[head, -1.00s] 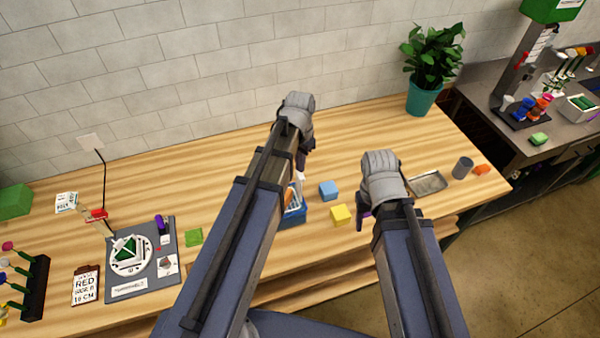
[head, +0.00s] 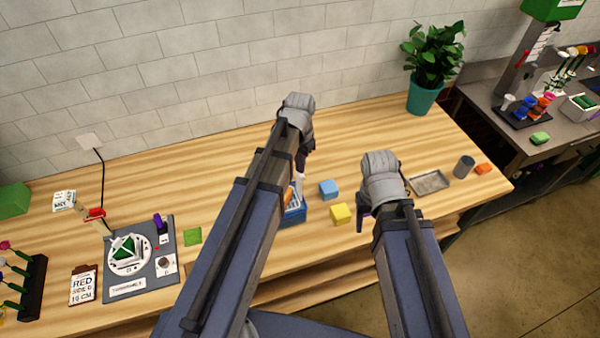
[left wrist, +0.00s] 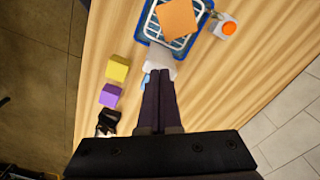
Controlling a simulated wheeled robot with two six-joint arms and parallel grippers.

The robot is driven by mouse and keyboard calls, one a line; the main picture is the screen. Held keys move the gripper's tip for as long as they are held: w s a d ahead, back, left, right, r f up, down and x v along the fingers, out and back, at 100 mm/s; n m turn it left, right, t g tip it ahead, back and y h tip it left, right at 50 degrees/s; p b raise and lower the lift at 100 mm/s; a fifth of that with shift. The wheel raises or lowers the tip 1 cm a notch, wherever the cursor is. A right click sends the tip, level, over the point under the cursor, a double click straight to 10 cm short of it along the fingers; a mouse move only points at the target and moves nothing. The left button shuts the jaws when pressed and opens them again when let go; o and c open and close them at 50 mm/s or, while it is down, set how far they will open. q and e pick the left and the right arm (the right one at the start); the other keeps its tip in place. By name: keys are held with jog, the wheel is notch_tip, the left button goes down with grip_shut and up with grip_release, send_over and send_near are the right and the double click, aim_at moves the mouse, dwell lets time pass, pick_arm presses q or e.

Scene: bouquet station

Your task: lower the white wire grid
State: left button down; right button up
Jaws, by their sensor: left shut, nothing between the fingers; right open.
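The white wire grid (left wrist: 182,18) lies on or in a blue tray (left wrist: 148,37), with an orange block (left wrist: 177,17) on top of it. In the head view the grid (head: 293,207) and tray (head: 293,221) show only partly, beside my left arm. My left gripper (left wrist: 160,82) is shut and empty, its dark fingers pointing at the tray's near side. A pale white piece (left wrist: 160,62) lies just past the fingertips; I cannot tell whether they touch. My right gripper (head: 364,220) is open, right of the tray, mostly hidden by its own arm.
A blue block (head: 328,190) and a yellow block (head: 341,214) stand right of the tray. A purple block (left wrist: 110,95) and a white container with an orange top (left wrist: 228,27) show in the wrist view. A metal tray (head: 429,181) and grey cup (head: 464,167) are further right.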

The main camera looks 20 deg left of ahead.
aim_at(300, 180)
pick_arm(q)
jog(key=shift+f+b, duration=1.3)
jog(key=shift+f, duration=0.25)
jog(key=shift+f+b, duration=1.4)
jog(key=shift+b, duration=0.1)
jog(key=shift+f+b, duration=1)
jog(key=shift+r, duration=0.2)
notch_tip(300, 180, up, 5)
jog(key=p, duration=0.5)
